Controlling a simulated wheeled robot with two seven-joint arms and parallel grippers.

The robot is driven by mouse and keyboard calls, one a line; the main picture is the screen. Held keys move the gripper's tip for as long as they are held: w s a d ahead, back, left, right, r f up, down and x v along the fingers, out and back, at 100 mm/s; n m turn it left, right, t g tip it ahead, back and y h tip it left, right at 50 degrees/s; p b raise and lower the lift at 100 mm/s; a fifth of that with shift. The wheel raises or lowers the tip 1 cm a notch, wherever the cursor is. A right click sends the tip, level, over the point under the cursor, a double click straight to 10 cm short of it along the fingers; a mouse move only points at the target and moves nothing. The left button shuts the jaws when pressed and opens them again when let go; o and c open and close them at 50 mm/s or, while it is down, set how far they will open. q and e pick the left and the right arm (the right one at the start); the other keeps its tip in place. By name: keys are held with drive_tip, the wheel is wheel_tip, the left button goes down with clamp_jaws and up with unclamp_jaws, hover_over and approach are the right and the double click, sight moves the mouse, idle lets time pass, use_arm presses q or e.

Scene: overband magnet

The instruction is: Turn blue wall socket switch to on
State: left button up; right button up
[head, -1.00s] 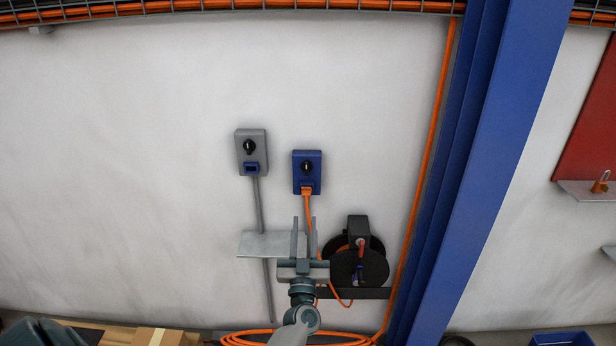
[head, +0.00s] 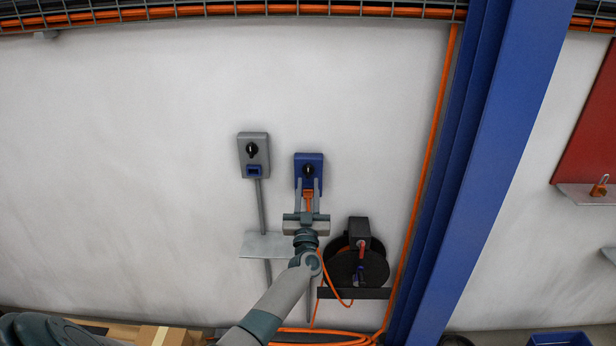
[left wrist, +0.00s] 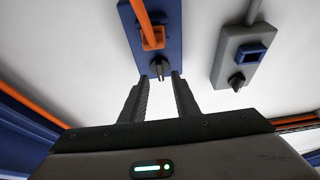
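The blue wall socket (head: 308,160) is mounted on the white wall, with a black rotary switch (head: 308,170) on its upper part and an orange plug (head: 308,195) in its lower part. My left gripper (head: 308,182) is just in front of the blue socket, its two fingers pointing up at it. In the left wrist view, the blue socket (left wrist: 156,20) shows upside down, with its black switch (left wrist: 160,69) between and just beyond the fingertips (left wrist: 160,78). The fingers are apart with a gap between them; contact with the switch cannot be told. My right gripper is not in view.
A grey socket with a black knob (head: 252,150) is on the wall to the left. A small grey shelf (head: 268,246) is below it. A black cable reel (head: 358,268) hangs at lower right, beside a large blue column (head: 470,170). Orange cable runs down from the plug.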

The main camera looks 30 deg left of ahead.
sight(308, 174)
use_arm(q)
drive_tip(key=shift+x, duration=1.9)
drive_tip(key=shift+s, duration=0.1)
clamp_jaws()
